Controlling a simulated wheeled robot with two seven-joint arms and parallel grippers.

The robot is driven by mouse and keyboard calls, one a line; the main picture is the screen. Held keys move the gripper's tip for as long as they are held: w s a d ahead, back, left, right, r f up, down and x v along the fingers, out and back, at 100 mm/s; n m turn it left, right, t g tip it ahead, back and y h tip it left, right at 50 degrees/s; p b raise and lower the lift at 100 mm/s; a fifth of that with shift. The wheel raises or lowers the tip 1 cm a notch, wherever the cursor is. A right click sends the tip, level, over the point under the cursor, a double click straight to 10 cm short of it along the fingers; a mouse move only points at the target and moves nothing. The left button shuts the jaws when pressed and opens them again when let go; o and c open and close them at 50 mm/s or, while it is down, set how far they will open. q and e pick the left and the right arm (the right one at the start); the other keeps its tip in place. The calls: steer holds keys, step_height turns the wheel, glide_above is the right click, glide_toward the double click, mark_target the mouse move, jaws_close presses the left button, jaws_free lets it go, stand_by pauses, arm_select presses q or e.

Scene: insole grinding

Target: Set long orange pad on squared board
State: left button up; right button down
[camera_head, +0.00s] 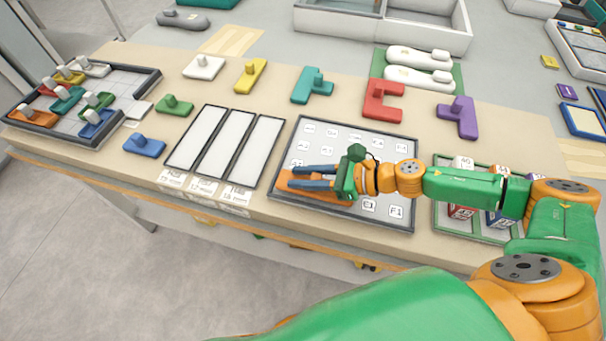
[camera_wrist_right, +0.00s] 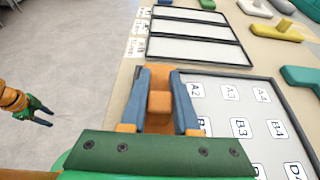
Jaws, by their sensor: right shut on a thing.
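The long orange pad (camera_head: 322,197) with a square knob is in my right gripper (camera_head: 291,177), which is shut on the knob. In the right wrist view the pad (camera_wrist_right: 159,76) shows between the two blue fingers of the right gripper (camera_wrist_right: 160,84). The squared board (camera_head: 343,130) is a grey-framed white plate with lettered cells. The pad is over its near left corner and hides some cells there; whether it touches the board I cannot tell. My left gripper (camera_wrist_right: 46,118) shows small in the right wrist view, off the table's side, with its fingers apart and empty.
A three-panel white tray (camera_head: 226,145) lies left of the board. A green-framed tray with small blocks (camera_head: 462,211) lies to its right, partly under my arm. Red (camera_head: 382,101), teal (camera_head: 313,88) and purple (camera_head: 460,118) pieces lie behind it. A dark-framed tray (camera_head: 140,85) holds several pieces.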

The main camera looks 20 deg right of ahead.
steer(key=shift+f, duration=0.55)
steer(key=c, duration=1.1)
jaws_free()
steer(key=shift+f, duration=0.1)
steer(key=o, duration=0.4)
steer(key=shift+o, duration=0.2)
